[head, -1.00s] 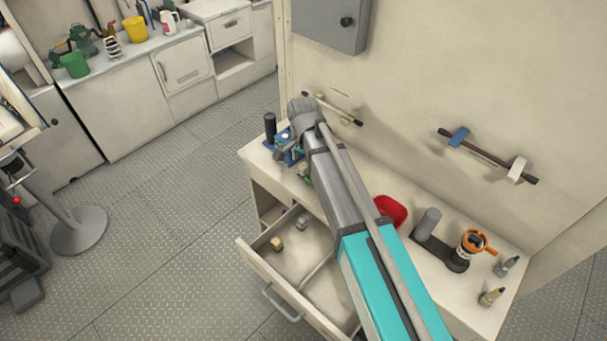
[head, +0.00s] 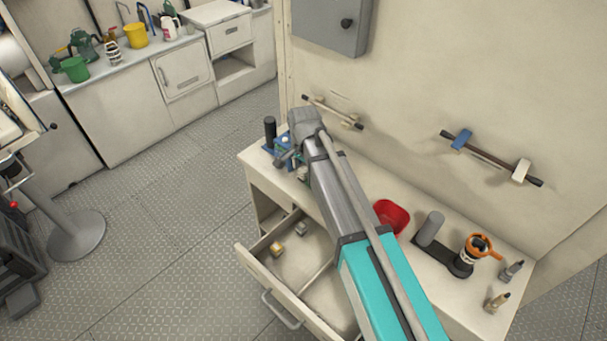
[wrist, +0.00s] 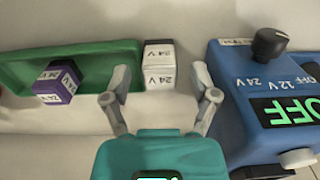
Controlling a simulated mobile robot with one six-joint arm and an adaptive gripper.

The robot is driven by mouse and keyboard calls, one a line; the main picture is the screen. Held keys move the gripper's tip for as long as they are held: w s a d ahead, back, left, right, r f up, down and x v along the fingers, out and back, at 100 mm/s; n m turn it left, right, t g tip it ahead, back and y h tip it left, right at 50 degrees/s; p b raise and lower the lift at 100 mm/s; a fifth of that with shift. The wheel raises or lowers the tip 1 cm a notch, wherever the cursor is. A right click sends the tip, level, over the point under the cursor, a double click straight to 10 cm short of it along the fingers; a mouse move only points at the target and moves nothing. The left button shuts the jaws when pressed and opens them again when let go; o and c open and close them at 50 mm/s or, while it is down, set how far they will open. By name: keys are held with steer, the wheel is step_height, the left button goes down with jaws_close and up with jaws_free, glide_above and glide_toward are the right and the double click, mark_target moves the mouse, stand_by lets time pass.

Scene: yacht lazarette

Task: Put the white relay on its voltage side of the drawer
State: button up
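The white relay (wrist: 158,66), marked 24 V, stands on the bench in the wrist view, next to the right end of a green tray (wrist: 112,50). My gripper (wrist: 161,76) is open, with one finger to each side of the relay and a gap on both sides. In the head view my arm hides the relay. The open drawer (head: 262,272) has a divider (head: 318,275). Its left part holds a yellowish relay (head: 276,249) and a pale one (head: 301,228). My arm covers some of its right part; I cannot read any voltage marks there.
A purple relay (wrist: 57,82), marked 24 V, lies in the green tray. A blue tester (wrist: 258,85) with a black knob, 12 V and 24 V marks and an OFF display stands close right of my gripper. A red bowl (head: 391,216) and a grey cylinder (head: 430,228) stand farther along the bench.

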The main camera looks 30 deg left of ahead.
jaws_close()
steer(key=shift+r, duration=0.15)
step_height(320, 180, up, 3)
steer(key=p, duration=0.3)
steer(key=s+d+r+p, duration=0.8)
steer(key=s+r+p, duration=0.1)
steer(key=s+p, duration=0.1)
steer(key=shift+s+d+r, duration=0.25)
steer(key=shift+s+r, duration=0.15)
steer(key=shift+s, duration=0.15)
stand_by(0.5)
